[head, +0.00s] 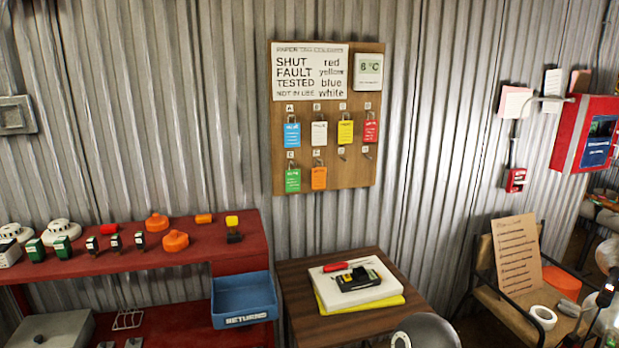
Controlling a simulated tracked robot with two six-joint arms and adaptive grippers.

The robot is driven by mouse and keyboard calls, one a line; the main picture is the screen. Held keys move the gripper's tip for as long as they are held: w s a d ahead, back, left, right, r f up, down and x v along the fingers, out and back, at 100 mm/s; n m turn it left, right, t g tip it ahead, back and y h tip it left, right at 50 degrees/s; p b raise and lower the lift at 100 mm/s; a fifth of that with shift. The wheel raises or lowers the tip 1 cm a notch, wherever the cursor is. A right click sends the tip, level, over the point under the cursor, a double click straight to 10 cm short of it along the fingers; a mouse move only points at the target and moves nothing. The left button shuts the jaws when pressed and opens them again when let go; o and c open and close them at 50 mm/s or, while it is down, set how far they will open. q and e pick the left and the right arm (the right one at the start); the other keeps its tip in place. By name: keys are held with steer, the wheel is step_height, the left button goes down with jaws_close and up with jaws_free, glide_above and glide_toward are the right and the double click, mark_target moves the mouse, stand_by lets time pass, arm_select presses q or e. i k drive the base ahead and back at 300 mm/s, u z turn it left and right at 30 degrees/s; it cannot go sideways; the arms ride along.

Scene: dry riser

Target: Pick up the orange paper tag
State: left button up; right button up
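The orange paper tag (319,178) hangs from a hook in the lower row of the brown wall board (355,200), second from the left. A green tag (293,181) hangs just to its left. Above are a blue tag (292,135), a white tag (319,134), a yellow tag (345,132) and a red tag (371,131). The two hooks to the right of the orange tag are bare. Nothing touches or covers the orange tag.
Below the board, a small brown table (290,272) holds a yellow cloth, a white block and tools. A red bench (120,262) with detectors stands left, with a blue returns bin (244,300) beside the table. A chair (490,292) stands right. The wall around the board is clear.

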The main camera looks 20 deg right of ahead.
mark_target(319, 175)
steer(key=i, duration=0.9)
steer(key=z, duration=0.05)
